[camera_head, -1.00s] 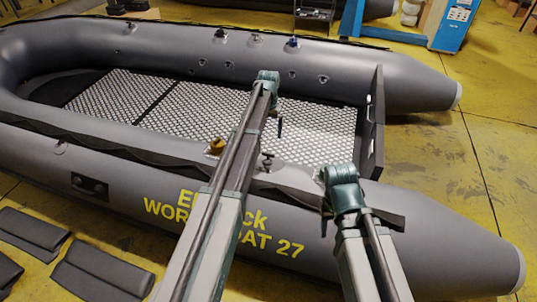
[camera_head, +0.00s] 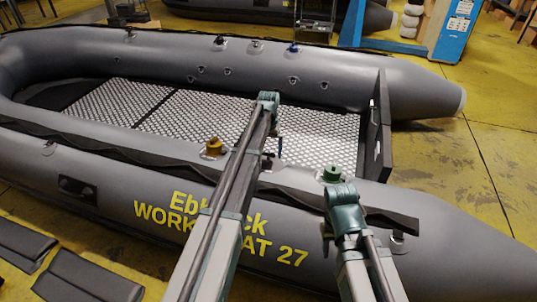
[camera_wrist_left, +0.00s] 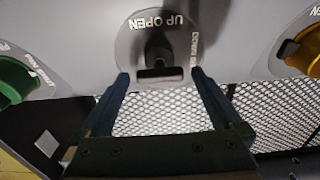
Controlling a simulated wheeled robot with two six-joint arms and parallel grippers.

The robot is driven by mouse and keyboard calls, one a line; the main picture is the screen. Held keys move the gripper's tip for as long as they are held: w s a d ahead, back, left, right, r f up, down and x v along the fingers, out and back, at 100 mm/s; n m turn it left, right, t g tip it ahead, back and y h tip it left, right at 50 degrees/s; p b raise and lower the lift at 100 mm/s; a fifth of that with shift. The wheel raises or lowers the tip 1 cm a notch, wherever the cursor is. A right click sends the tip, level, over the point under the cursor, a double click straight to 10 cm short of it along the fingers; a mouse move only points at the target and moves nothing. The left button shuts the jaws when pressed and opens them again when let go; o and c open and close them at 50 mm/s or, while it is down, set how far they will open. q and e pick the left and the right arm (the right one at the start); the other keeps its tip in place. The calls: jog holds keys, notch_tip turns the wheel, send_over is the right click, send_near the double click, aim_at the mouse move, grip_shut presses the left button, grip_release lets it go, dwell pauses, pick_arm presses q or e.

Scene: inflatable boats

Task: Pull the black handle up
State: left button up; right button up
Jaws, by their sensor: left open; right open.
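The black handle (camera_wrist_left: 157,52) sits in a grey round plate marked "UP OPEN" on the boat's tube, ahead of my left gripper in the left wrist view. My left gripper (camera_wrist_left: 159,75) is open and empty, its two fingers apart on either side below the handle, with no grip on it. In the head view a dark knob (camera_head: 268,161) on the near tube, beside my left arm, appears to be this handle, partly hidden. My right arm comes in at the lower right; its gripper fingers are hidden.
A green knob (camera_wrist_left: 14,80) is left of the handle and a yellow knob (camera_wrist_left: 304,50) right of it in the wrist view. The grey boat (camera_head: 110,170) has a patterned floor (camera_head: 215,115). Grey pads (camera_head: 95,278) lie on the yellow floor. A blue stand (camera_head: 456,30) is behind.

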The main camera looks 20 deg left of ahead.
pick_arm(q)
grip_shut()
jog(key=r+p, duration=0.3)
jog(key=shift+w+r, duration=0.1)
jog(key=shift+w, duration=0.25)
grip_release()
dwell(0.5)
notch_tip(320, 180, up, 14)
jog(key=p, duration=1.3)
jog(key=shift+p, duration=0.4)
jog(key=shift+s+f, duration=0.1)
jog(key=shift+f, duration=0.1)
